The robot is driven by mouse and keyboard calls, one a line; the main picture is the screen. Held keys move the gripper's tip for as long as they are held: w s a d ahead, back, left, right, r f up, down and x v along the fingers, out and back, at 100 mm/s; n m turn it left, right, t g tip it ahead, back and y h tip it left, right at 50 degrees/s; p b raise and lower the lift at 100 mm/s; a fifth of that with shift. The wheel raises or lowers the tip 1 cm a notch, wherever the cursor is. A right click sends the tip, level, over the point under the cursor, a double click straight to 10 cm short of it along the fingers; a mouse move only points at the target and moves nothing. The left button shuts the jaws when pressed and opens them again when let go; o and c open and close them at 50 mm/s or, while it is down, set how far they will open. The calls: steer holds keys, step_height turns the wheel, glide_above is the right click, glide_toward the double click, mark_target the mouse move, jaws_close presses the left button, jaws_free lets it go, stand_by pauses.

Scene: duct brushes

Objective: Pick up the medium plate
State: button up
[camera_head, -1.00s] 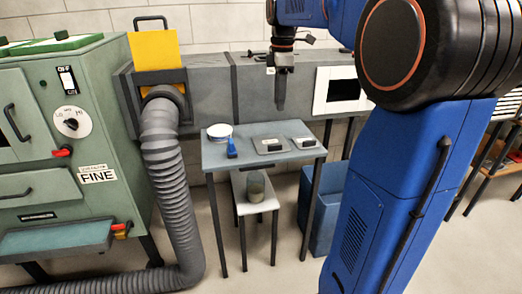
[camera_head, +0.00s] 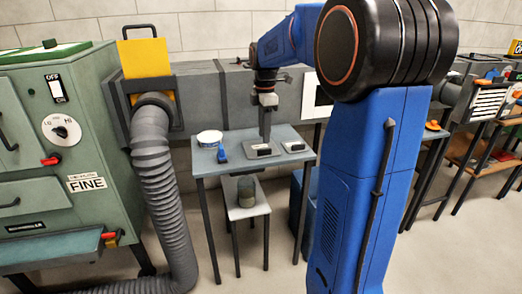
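Two flat grey plates with dark handles lie on the small grey-blue table (camera_head: 212,160). The left plate (camera_head: 251,153) looks a little larger than the right plate (camera_head: 287,146). No size label is readable, so I cannot tell for sure which is the medium one. My gripper (camera_head: 265,138) points straight down over the left plate, with its tips close to the handle. Its fingers line up as one narrow dark shape, so their gap is hidden. I cannot tell whether they touch the handle.
A white round tub (camera_head: 209,139) and a blue brush (camera_head: 222,154) sit left of the plates. A grey duct (camera_head: 205,95) runs behind the table. A ribbed hose (camera_head: 160,190) stands at left.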

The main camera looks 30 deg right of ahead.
mark_target(254, 150)
steer(key=shift+w+d+f, duration=0.1)
steer(key=shift+f, duration=1.45)
steer(key=shift+w+d+f, duration=0.1)
steer(key=shift+f, duration=1.45)
steer(key=shift+c, duration=0.2)
jaws_close()
